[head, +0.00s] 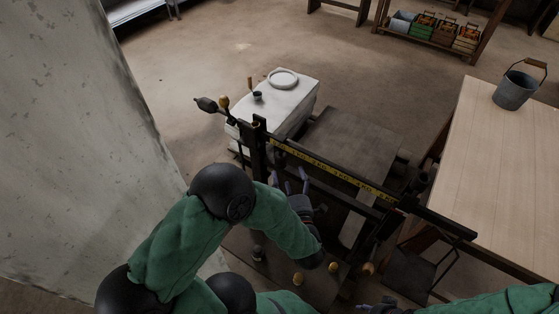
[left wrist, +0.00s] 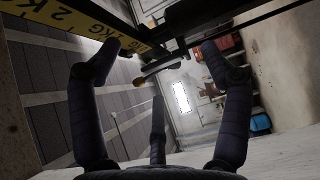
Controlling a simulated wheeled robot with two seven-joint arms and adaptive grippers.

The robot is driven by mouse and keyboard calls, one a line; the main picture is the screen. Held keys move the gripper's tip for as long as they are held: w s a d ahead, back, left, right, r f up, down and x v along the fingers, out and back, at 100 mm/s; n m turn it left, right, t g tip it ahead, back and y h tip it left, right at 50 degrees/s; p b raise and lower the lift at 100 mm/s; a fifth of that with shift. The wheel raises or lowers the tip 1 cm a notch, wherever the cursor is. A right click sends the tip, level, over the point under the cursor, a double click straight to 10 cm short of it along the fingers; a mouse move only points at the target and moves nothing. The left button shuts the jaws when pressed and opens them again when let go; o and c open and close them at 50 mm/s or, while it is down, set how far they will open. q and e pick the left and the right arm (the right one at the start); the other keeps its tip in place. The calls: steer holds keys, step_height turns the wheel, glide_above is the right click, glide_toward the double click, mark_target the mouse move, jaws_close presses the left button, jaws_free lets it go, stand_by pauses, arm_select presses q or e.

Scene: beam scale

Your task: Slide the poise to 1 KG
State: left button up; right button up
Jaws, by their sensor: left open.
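The beam scale's dark beam (head: 440,221) runs diagonally across the head view, with a yellow marked strip (head: 325,174) along it. In the left wrist view the strip (left wrist: 62,22) shows 2 KG and 1 KG marks close by. My left gripper (head: 290,181) is open and empty beside the beam's near side, below the strip. Its spread fingers (left wrist: 160,52) frame the beam near the 1 KG mark. I cannot pick out the poise with certainty. A dark weight (head: 206,104) sits at the beam's far left end. My right gripper (head: 376,308) shows only partly at the bottom edge.
A white cabinet (head: 300,98) with a round plate stands behind the scale. A pale wooden table (head: 505,165) with a metal bucket (head: 515,91) is at the right. A pale, worn wall (head: 65,140) fills the left. Open floor lies beyond.

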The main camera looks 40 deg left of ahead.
arm_select(q)
steer(key=b, duration=0.4)
glide_toward(282, 165)
steer(key=w+a, duration=0.1)
steer(key=b+x, duration=0.2)
steer(key=x, duration=0.8)
steer(key=shift+w+a, duration=0.2)
steer(key=shift+a, duration=0.15)
arm_select(e)
step_height(282, 165, down, 7)
steer(key=shift+r, duration=0.15)
steer(key=shift+w+a, duration=0.1)
